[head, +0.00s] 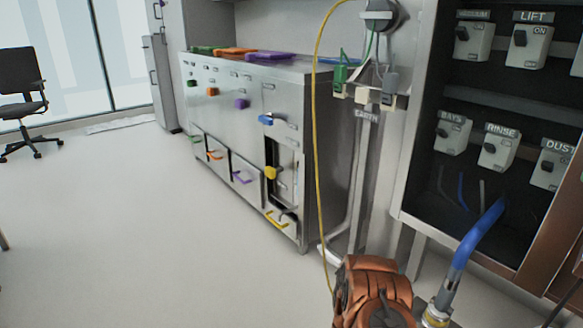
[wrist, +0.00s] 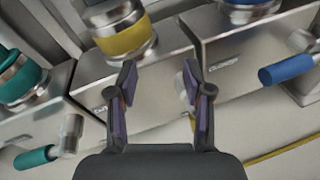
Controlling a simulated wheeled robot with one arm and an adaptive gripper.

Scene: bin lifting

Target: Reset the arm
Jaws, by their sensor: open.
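My gripper (wrist: 158,78) shows in the wrist view with its two dark, purple-padded fingers apart and nothing between them. A metal cylinder with a yellow band (wrist: 125,38) lies beyond the left fingertip; whether they touch is unclear. A teal-banded cylinder (wrist: 22,78) is at the left, with a teal handle (wrist: 37,158) below it. A blue handle (wrist: 286,69) is at the right. I cannot make out the gripper in the head view.
A metal cabinet (head: 225,140) with coloured knobs and handles stands at the centre left. A switch cabinet (head: 408,190) is at the right, with a yellow cable (head: 315,130) hanging beside it. A black chair (head: 22,90) stands far left. The left floor (head: 110,220) is mostly clear.

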